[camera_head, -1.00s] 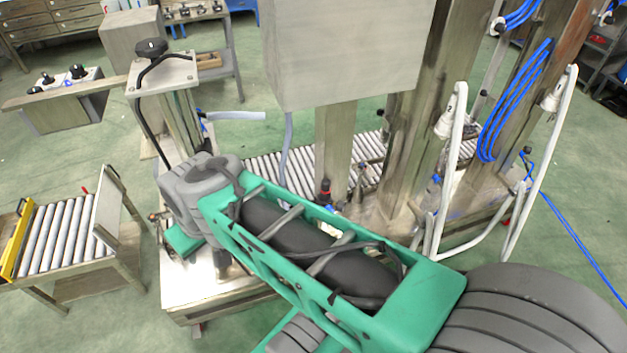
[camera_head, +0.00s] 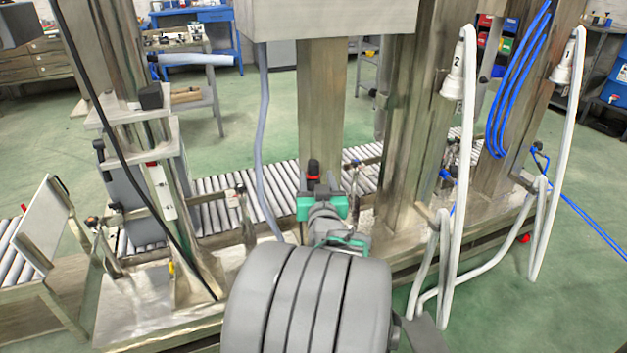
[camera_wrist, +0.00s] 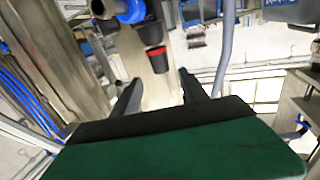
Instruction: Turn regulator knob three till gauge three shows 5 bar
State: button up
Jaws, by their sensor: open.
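A black knob with a red ring (camera_head: 313,168) stands upright in the head view, just beyond the end of my arm. In the wrist view a dark knob with a red band (camera_wrist: 155,54) shows ahead of my gripper (camera_wrist: 158,84), slightly above the gap between the fingertips. My gripper is open, its two dark fingers are apart, and nothing is between them. The fingers look short of the knob, not touching it. In the head view my wrist hides most of the knob's mount. I cannot make out a number on the knob, and no gauge dial is readable.
A steel column (camera_head: 322,110) rises behind the knob. A grey hose (camera_head: 262,140) hangs to its left. A roller conveyor (camera_head: 275,187) runs behind. White lances (camera_head: 455,85) with looped hoses stand right. In the wrist view a blue fitting (camera_wrist: 130,10) sits close to the knob.

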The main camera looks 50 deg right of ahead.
aim_at(314, 167)
jog(key=b+x, duration=0.1)
jog(key=x, duration=0.4)
jog(key=shift+w+f, duration=0.1)
jog(key=shift+w+d, duration=0.3)
jog(key=shift+c, duration=0.5)
grip_shut()
